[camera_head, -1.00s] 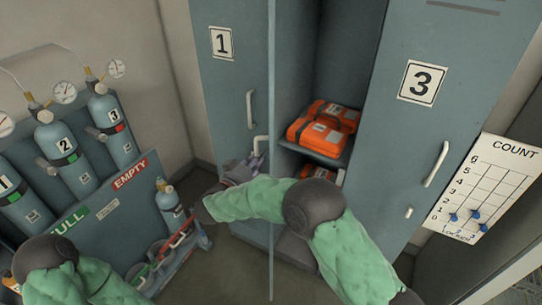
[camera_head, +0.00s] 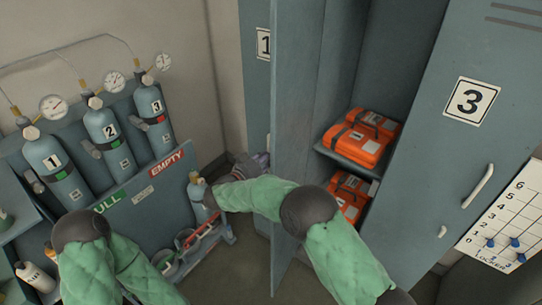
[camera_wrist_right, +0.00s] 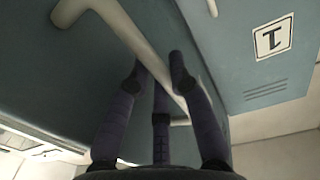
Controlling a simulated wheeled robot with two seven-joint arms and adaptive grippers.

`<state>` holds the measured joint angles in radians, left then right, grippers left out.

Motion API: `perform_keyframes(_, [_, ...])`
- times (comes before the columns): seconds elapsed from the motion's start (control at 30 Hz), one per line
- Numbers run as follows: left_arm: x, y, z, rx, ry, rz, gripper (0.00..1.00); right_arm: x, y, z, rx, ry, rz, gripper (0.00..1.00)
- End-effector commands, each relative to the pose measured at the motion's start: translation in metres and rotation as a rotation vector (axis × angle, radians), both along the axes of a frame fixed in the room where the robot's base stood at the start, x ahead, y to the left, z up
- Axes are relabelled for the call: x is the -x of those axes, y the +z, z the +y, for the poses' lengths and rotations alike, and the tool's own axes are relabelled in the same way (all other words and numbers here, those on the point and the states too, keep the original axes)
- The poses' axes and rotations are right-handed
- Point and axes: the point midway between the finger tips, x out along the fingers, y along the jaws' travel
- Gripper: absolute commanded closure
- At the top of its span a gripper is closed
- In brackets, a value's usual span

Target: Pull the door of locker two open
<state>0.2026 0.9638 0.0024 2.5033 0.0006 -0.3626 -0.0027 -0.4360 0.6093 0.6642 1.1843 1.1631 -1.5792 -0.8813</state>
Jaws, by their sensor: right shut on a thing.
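Locker two stands between lockers one and three, its interior showing. Its blue-grey door (camera_head: 297,120) stands swung well out toward me, seen nearly edge-on. My right gripper (camera_head: 258,160) is on the far side of this door, partly hidden by it. In the right wrist view, the right gripper (camera_wrist_right: 157,68) is shut on the pale bar handle (camera_wrist_right: 120,32) of the door. My left arm shows at the lower left, but its gripper is out of view.
Orange cases (camera_head: 362,138) sit on and below the shelf inside locker two. Locker three's closed door (camera_head: 450,150) and a count board (camera_head: 505,225) are at the right. A rack with numbered cylinders (camera_head: 105,128) and a smaller cylinder (camera_head: 197,190) are at the left.

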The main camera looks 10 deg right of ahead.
Motion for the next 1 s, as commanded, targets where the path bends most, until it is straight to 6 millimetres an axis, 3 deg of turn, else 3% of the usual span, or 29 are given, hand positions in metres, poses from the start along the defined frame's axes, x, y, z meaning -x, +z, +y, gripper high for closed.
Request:
perform_keyframes(0.17, [0.0,0.0,0.0,0.0,0.0,0.0,0.6,0.0,0.0,0.001,-0.001,0.001,-0.001,1.0])
perform_keyframes(0.2, [0.0,0.0,0.0,0.0,0.0,0.0,0.6,0.0,0.0,0.0,0.0,0.001,0.0,0.68])
perform_keyframes(0.63, [0.0,0.0,0.0,0.0,0.0,0.0,0.6,0.004,0.0,0.005,-0.001,0.002,-0.001,0.68])
perform_keyframes(1.0, [0.0,0.0,0.0,0.0,0.0,0.0,0.6,0.046,0.0,0.054,0.001,0.005,-0.001,0.68])
